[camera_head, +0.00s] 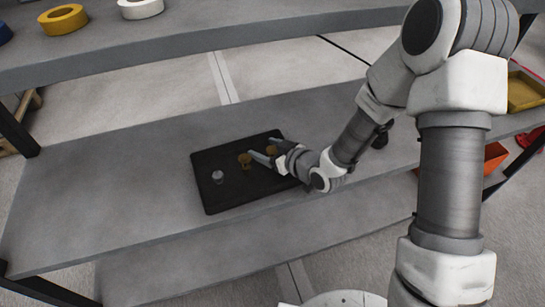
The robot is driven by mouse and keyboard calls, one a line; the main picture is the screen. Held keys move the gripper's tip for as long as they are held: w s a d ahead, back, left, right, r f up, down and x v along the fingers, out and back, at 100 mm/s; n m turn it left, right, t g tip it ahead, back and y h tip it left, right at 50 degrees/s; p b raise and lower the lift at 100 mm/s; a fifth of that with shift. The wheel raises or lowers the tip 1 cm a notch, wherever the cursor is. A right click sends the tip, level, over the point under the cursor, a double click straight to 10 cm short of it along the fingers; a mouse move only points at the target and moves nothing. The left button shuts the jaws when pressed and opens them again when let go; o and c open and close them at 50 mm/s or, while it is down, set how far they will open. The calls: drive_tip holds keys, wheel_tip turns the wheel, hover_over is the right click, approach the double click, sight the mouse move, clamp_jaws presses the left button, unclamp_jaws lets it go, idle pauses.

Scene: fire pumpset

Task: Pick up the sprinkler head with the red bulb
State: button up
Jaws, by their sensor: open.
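A black tray or mat (225,195) lies on the grey shelf and carries several small sprinkler heads. A silvery one (217,176) stands at the left. A brass-coloured one (244,160) stands near the middle. Another brass-coloured one (271,150) shows at my gripper's fingers. The bulb colours are too small to make out, so I cannot tell which has the red bulb. My gripper (264,147) is open and reaches low over the mat from the right, its fingers around or just above the right brass head. Contact is unclear, and my gripper hides part of the mat.
The grey shelf (110,190) is bare left of the mat. An upper shelf (200,50) crosses the back, with a yellow ring (63,20) and a white ring (140,8) on it. A yellow bin (524,92) and an orange item (494,157) are at the right.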

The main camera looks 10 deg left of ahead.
clamp_jaws()
idle(0.4)
drive_tip(key=shift+r, duration=0.15)
drive_tip(key=shift+r+p, duration=0.3)
drive_tip(key=shift+r, duration=0.3)
wheel_tip(320, 180, up, 3)
drive_tip(key=shift+w+r+p, duration=0.1)
drive_tip(key=shift+r+p, duration=0.1)
drive_tip(key=shift+p, duration=0.45)
drive_tip(key=w+d+r+p, duration=0.3)
drive_tip(key=d+r, duration=0.3)
drive_tip(key=d, duration=0.5)
drive_tip(key=shift+w, duration=0.4)
